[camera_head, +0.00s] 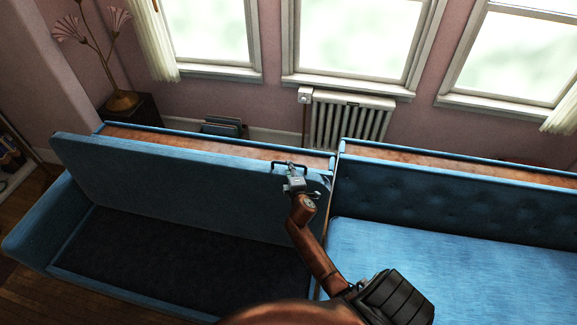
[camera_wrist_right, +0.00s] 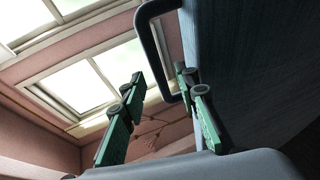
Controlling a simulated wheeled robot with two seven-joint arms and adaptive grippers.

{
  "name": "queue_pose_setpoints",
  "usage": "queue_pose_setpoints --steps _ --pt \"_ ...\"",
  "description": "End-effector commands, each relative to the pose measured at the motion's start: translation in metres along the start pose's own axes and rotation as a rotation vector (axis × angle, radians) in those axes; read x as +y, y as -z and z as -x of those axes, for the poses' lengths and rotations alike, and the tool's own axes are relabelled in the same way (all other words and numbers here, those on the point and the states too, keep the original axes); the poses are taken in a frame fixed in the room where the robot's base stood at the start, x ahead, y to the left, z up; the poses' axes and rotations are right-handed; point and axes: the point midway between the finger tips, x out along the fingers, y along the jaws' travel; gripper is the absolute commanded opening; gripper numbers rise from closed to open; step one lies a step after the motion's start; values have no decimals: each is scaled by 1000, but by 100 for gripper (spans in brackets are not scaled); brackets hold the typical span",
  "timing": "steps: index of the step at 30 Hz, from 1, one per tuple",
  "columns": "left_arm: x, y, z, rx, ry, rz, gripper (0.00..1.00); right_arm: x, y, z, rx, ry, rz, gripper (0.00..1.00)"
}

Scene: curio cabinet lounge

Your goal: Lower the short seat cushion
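The short seat cushion (camera_head: 170,170) is the blue panel on the left part of the sofa. It is tilted up, leaning near the backrest, with the dark seat well (camera_head: 180,260) open below it. A dark handle (camera_head: 276,164) is near its upper right corner. My right gripper (camera_head: 291,172) is at this handle. In the right wrist view, the cushion (camera_wrist_right: 260,60) stands at the right, and the handle (camera_wrist_right: 152,45) arches beyond the green fingers. The right gripper (camera_wrist_right: 165,105) is open; whether the handle lies between its fingers is unclear. My left gripper is not in view.
The right sofa section (camera_head: 450,260) has a flat blue seat and tufted back. A radiator (camera_head: 350,118) and windows are behind the sofa. A vase (camera_head: 122,101) with flower-like stems stands at the back left. Wooden floor shows at the lower left.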

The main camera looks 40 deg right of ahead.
Motion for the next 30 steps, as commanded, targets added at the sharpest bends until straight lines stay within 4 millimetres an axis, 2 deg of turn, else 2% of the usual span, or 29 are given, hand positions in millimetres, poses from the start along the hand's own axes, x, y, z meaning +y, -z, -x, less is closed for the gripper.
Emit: queue_pose_setpoints --steps 3,6,17,30 --pt "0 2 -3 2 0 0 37 0 -1 -18 -2 0 0 29" --pt "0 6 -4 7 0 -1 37 0 -2 -27 -2 0 -1 29" --pt "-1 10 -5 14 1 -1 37 0 -3 -33 -3 0 -2 29" --pt "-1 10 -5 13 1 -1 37 -1 -3 -33 -3 1 -2 0"
